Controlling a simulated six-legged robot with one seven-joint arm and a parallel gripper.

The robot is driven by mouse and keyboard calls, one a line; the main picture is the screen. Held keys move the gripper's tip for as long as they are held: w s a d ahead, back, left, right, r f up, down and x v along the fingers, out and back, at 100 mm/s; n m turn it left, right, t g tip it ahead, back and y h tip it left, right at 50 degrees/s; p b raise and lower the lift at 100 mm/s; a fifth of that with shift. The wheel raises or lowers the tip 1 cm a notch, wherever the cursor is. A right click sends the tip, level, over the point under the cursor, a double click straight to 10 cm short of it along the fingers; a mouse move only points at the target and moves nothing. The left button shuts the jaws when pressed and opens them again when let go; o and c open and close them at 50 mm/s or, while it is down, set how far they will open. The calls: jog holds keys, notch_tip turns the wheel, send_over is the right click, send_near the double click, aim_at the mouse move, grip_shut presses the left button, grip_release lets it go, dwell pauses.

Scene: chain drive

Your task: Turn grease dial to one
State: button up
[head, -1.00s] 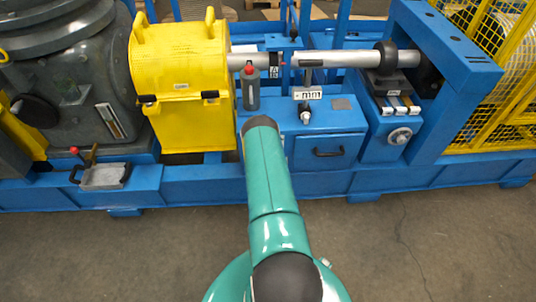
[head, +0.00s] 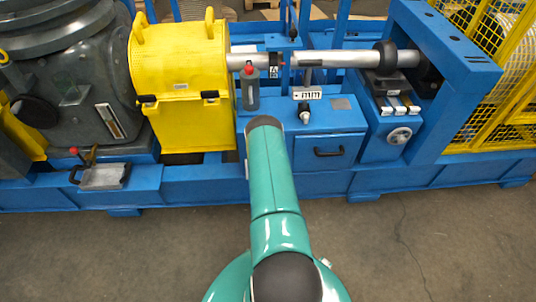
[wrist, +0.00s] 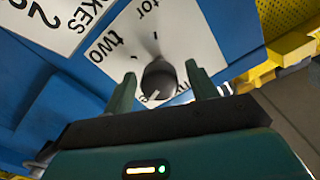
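In the wrist view a round dark dial (wrist: 159,80) sits on a white label plate (wrist: 190,35) on a blue panel. The plate reads "two" on the left and "tor" at the top; other lettering is partly covered. A pale mark shows on the dial's lower edge, toward the lower left. My gripper (wrist: 160,83) is open, with one green finger on each side of the dial and a small gap visible beside it. In the head view my green arm hides the gripper and the dial.
Another white plate with large black lettering (wrist: 65,15) is at the upper left in the wrist view. In the head view, a red-capped bottle (head: 250,90), a yellow cover (head: 180,65) and a drawer box (head: 327,152) are near my arm.

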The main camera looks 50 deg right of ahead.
jog(key=v, duration=1.3)
jog(key=shift+s+a, duration=0.25)
